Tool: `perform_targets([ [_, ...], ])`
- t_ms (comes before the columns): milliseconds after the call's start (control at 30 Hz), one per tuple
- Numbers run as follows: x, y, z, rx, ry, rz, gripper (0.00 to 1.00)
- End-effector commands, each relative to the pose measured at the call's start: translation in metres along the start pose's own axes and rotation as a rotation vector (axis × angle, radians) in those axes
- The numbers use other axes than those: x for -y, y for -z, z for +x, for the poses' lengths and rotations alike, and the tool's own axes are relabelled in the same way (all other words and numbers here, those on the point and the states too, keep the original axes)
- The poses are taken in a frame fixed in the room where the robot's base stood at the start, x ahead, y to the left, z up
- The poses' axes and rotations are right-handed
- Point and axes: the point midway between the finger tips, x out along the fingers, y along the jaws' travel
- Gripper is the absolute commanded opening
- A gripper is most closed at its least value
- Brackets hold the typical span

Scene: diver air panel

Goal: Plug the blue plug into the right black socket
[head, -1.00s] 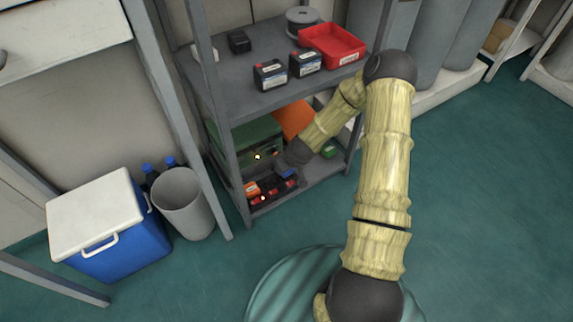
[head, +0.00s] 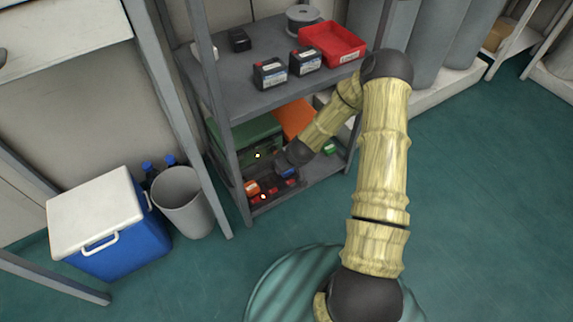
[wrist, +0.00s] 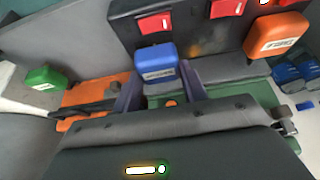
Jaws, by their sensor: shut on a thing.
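The blue plug (wrist: 156,58) is between the two purplish fingers of my gripper (wrist: 158,82) in the wrist view, and the gripper is shut on it. In the head view the blue plug (head: 287,173) is at the end of my dark wrist, low in the shelf unit. The black panel (wrist: 190,42) with red parts lies just beyond the plug in the wrist view. It also shows on the bottom shelf in the head view (head: 290,183). I cannot make out the right black socket, or whether the plug touches the panel.
An orange plug (wrist: 276,36) is at the panel's right and a green plug (wrist: 45,77) lies at the left in the wrist view. A green case (head: 250,138) and an orange case (head: 294,118) stand behind. The upper shelf (head: 235,95) and shelf posts close in around my arm.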

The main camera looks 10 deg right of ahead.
Motion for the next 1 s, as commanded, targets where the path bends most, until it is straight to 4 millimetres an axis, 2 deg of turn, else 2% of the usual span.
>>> perform_targets([
  [1000,0.0001,-0.0038,0.0074,0.002,0.000,0.001,0.11],
])
